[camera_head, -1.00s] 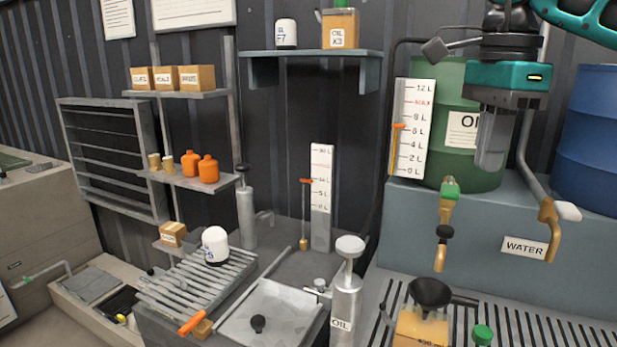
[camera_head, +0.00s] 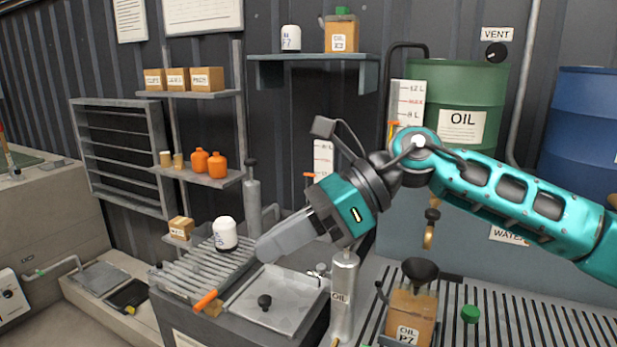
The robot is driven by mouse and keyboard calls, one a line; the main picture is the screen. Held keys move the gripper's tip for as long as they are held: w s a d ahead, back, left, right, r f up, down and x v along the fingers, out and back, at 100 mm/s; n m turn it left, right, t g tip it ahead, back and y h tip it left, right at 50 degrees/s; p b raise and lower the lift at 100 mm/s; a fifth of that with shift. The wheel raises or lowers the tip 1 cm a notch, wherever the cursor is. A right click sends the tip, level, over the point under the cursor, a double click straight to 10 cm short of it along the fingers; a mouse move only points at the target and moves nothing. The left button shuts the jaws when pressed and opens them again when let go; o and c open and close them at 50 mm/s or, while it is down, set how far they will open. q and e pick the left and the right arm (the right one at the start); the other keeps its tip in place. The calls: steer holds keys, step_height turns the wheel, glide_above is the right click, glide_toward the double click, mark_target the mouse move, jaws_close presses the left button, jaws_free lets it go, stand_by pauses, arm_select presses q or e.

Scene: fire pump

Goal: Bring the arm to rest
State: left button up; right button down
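My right arm reaches in from the right edge in the head view. Its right gripper (camera_head: 268,247) points left and down, in front of the black wall and over the grated tray. The fingers appear side by side from this angle, so I cannot tell whether they are open or shut. No object shows at the fingertips. A white jar with a dark base (camera_head: 225,234) stands on the grate just left of the fingertips, apart from them. My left gripper is not in view.
An oil pump cylinder (camera_head: 344,290) stands below the gripper. A funnel (camera_head: 420,270) sits on an amber oil can (camera_head: 407,318) at the front. Green (camera_head: 481,82) and blue (camera_head: 585,125) drums stand behind the arm. Shelves (camera_head: 313,57) line the wall.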

steer(key=a+r+m+t+y, duration=0.4)
steer(key=m+t+y, duration=0.5)
steer(key=m, duration=0.6)
steer(key=w+d+f+m+t+h, duration=0.3)
steer(key=d+f+m+t+h, duration=0.35)
steer(key=m, duration=0.65)
steer(key=w+d+f+m+t+h, duration=0.2)
steer(key=d+f+m+t+h, duration=0.5)
steer(key=m, duration=0.6)
steer(key=s+d+f+m+g+h, duration=0.65)
steer(key=d+f, duration=0.25)
steer(key=f, duration=0.3)
steer(key=s+d+f+m+g, duration=0.3)
steer(key=s+f+g, duration=0.25)
steer(key=s, duration=0.35)
steer(key=s+d+f+m+g, duration=0.2)
steer(key=s+d+f+g, duration=0.15)
steer(key=s+f, duration=0.45)
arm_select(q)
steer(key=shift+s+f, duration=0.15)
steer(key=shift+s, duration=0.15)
arm_select(e)
steer(key=w+a+f+t+y, duration=0.1)
steer(key=w+a+f+t, duration=0.2)
steer(key=w+f+t, duration=0.2)
steer(key=shift+w+a+f+t, duration=0.4)
steer(key=shift+f+t, duration=0.2)
steer(key=shift+t, duration=0.3)
